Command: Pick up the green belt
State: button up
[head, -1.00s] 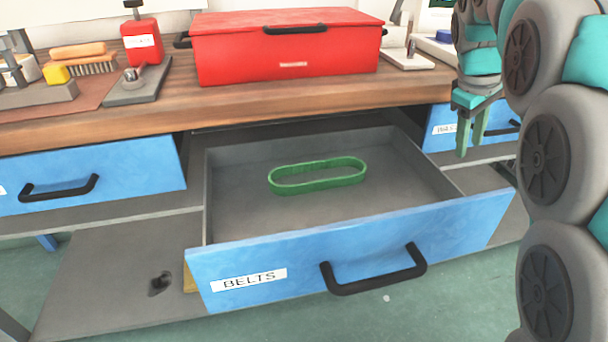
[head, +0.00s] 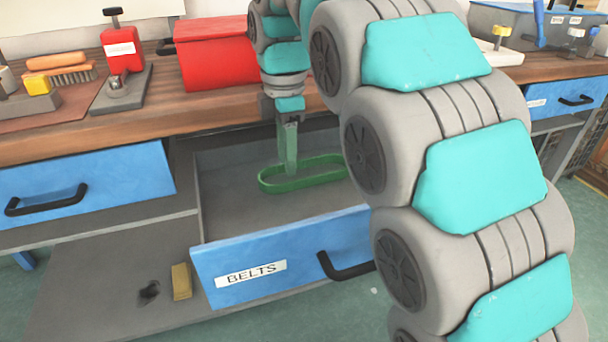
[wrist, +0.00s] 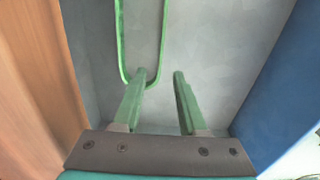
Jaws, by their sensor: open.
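The green belt (head: 312,181) is a closed oval loop lying on the grey floor of the open drawer with the blue front labelled BELTS (head: 225,293). My gripper (head: 289,170) points down into the drawer at the belt's left part; my arm hides the belt's right end. In the wrist view my gripper (wrist: 159,75) is open. The belt (wrist: 119,45) enters from the top, and its rounded near end lies by the fingertips. The left fingertip appears over the loop's inside, the right one outside its right side. I cannot tell the exact height or any contact.
The wooden bench edge (head: 130,130) overhangs the drawer's back. A red box (head: 212,58) stands on the bench behind my arm. In the wrist view, the bench is close on the left and the blue drawer front (wrist: 285,85) on the right.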

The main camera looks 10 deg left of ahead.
aim_at(290, 182)
jog(key=shift+w+d+f+p, duration=0.1)
jog(key=shift+f+p, duration=0.1)
jog(key=shift+f, duration=1.1)
jog(key=shift+d+f+p, duration=0.1)
jog(key=shift+f+p, duration=0.05)
jog(key=shift+f, duration=1.15)
grip_shut()
